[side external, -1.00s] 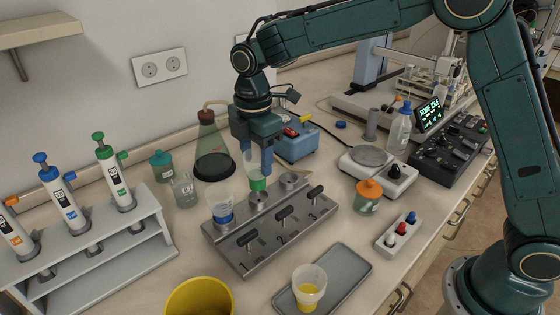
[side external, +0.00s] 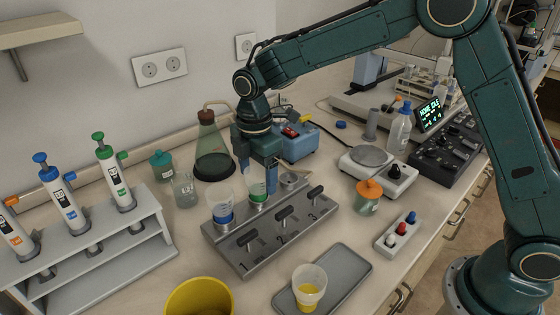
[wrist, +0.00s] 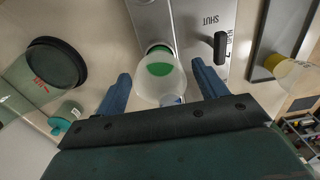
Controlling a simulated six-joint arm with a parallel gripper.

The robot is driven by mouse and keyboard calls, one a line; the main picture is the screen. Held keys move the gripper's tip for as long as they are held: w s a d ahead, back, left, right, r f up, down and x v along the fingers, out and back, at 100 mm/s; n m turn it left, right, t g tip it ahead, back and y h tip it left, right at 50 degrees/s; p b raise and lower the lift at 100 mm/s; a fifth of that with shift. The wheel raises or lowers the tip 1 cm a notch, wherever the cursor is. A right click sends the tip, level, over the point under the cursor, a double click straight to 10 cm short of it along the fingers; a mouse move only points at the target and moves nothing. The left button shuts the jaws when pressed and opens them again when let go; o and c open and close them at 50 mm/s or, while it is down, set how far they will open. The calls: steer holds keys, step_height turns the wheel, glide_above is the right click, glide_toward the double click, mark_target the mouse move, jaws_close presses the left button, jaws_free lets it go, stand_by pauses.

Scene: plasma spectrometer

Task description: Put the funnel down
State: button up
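The funnel with a green band (side external: 258,188) is a clear cup standing upright at the middle port of the grey metal manifold (side external: 225,245). In the wrist view the green-banded funnel (wrist: 158,78) is between my two blue fingers, with a narrow gap showing on each side. My gripper (side external: 258,180) is open around it and points down. A blue-banded funnel (side external: 222,208) stands upright at the left port. A yellow-banded funnel (side external: 308,288) stands on the grey tray (side external: 350,262). The base of the green-banded funnel is partly hidden in the side view.
The right port (side external: 290,180) of the manifold is empty. Black handles (side external: 282,215) rise along its front. A flask (side external: 212,150), a beaker (side external: 185,190) and a teal-lidded jar (side external: 162,165) stand behind left. An orange-lidded jar (side external: 368,196) stands to the right.

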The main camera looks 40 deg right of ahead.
steer(key=shift+r, duration=0.1)
step_height(320, 180, up, 12)
stand_by(1.0)
steer(key=shift+d+r, duration=0.1)
stand_by(0.4)
steer(key=s+d+r+m+t, duration=0.2)
steer(key=s+d+r+m, duration=0.35)
steer(key=s, duration=0.25)
steer(key=s+d+f+m+t, duration=0.1)
steer(key=s+d+m, duration=0.4)
steer(key=s, duration=0.5)
steer(key=s+d+f+m+t, duration=0.2)
steer(key=s+m, duration=0.5)
steer(key=s, duration=0.4)
steer(key=d+f, duration=0.1)
steer(key=d, duration=0.1)
steer(key=shift+d+t, duration=0.3)
steer(key=shift+d, duration=0.1)
steer(key=shift+m, duration=0.25)
